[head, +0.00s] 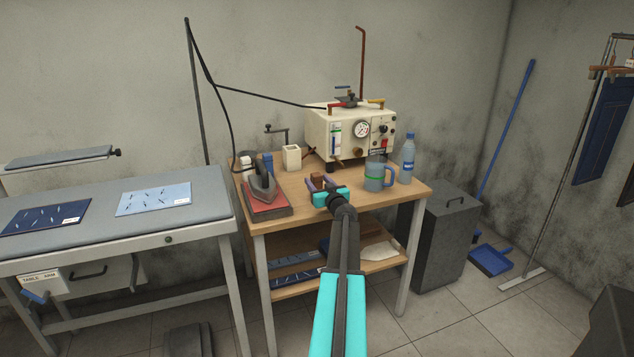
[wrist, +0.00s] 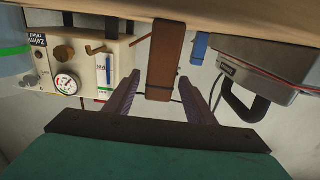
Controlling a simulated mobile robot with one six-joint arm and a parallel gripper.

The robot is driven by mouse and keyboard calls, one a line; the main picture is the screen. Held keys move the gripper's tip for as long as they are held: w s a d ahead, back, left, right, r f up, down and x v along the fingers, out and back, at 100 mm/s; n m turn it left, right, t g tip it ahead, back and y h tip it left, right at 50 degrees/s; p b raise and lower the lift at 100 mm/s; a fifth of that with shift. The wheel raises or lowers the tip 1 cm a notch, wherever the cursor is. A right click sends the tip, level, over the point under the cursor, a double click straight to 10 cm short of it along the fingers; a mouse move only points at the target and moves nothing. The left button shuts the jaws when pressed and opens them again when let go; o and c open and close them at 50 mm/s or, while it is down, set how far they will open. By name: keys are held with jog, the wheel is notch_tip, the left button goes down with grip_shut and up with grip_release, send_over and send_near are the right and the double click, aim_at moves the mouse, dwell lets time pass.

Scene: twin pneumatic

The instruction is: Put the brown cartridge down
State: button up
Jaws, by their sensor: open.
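The brown cartridge (head: 318,178) stands upright on the wooden workbench top (head: 400,192), near its middle. In the wrist view, which is upside down, the brown cartridge (wrist: 165,62) meets the wood at the top of the picture. My gripper (head: 322,184) is open around it, with one purple finger on each side. In the wrist view my gripper (wrist: 158,82) shows a gap beside the cartridge on the left; the right finger is close to it, and I cannot tell whether they touch.
An iron (head: 262,186) on a red pad stands left of the cartridge. A blue block (head: 267,161) and a white holder (head: 291,158) are behind. A white gauge machine (head: 348,133) stands at the back.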

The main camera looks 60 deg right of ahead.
jog(key=v, duration=1)
jog(key=shift+s+a, duration=0.25)
jog(key=shift+s, duration=0.05)
dwell(0.8)
